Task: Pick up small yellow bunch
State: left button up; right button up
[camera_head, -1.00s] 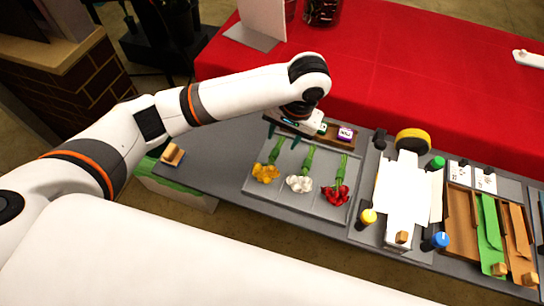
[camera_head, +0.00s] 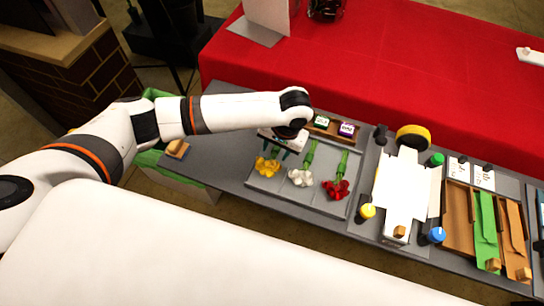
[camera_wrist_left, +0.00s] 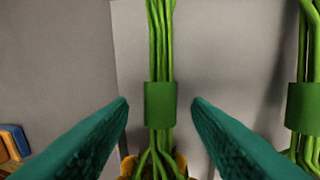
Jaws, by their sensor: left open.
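The small yellow bunch (camera_head: 267,167) lies on the grey tray (camera_head: 316,202), leftmost of three bunches in the head view. My left gripper (camera_head: 289,149) is over its stem end, which it partly hides. In the left wrist view, the green stems with a green band (camera_wrist_left: 160,104) stand between the two teal fingers of the left gripper (camera_wrist_left: 160,103). The fingers are open, with a gap on each side of the band. Some yellow petals (camera_wrist_left: 126,166) show at the bottom, below the stems. My right gripper is not in view.
The white bunch (camera_head: 301,177) and red bunch (camera_head: 335,189) lie to the right on the same tray. A brown rack with small labelled blocks (camera_head: 346,129) stands behind. A wood block (camera_head: 177,148) sits at the left. White packaging (camera_head: 402,190) and a yellow roll (camera_head: 413,136) are further right.

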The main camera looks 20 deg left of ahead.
pick_arm(q)
grip_shut()
jog(key=shift+r, duration=0.1)
